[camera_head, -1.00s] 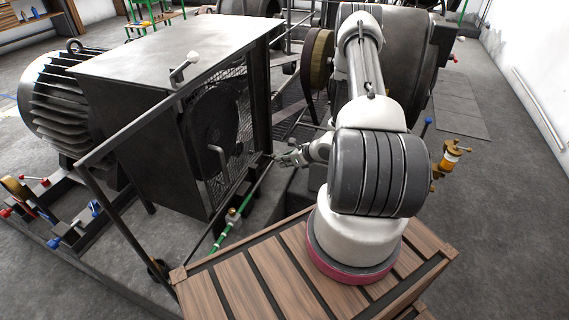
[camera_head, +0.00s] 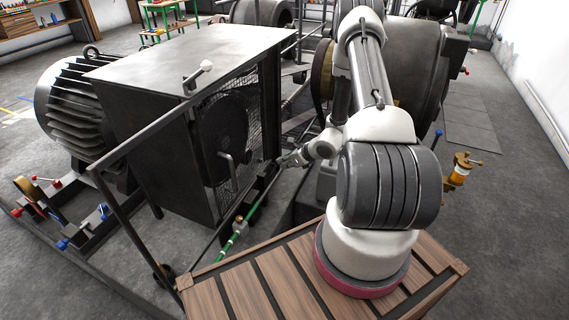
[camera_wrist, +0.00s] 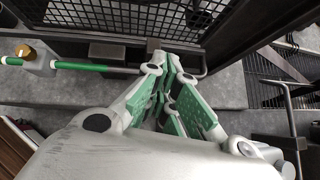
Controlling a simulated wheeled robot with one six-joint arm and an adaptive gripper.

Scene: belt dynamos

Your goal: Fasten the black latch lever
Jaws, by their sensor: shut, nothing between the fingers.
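My gripper (camera_head: 284,160) is at the lower right edge of the mesh door (camera_head: 238,120) on the dark metal cabinet. In the wrist view my gripper (camera_wrist: 170,58) has green finger pads, is shut and holds nothing. Its tips point at the door's dark lower frame, next to a small dark block (camera_wrist: 153,45). I cannot tell whether this block is part of the black latch lever. The lever is not clearly made out in either view; it may be hidden by the fingers or lost against the dark frame.
A green-sleeved rod (camera_wrist: 95,67) with a brass fitting (camera_wrist: 27,51) runs below the door. A grey bent bar (camera_wrist: 287,105) stands right of the gripper in the wrist view. The cabinet (camera_head: 185,58) stands left of my arm. Open floor (camera_head: 510,210) lies at right.

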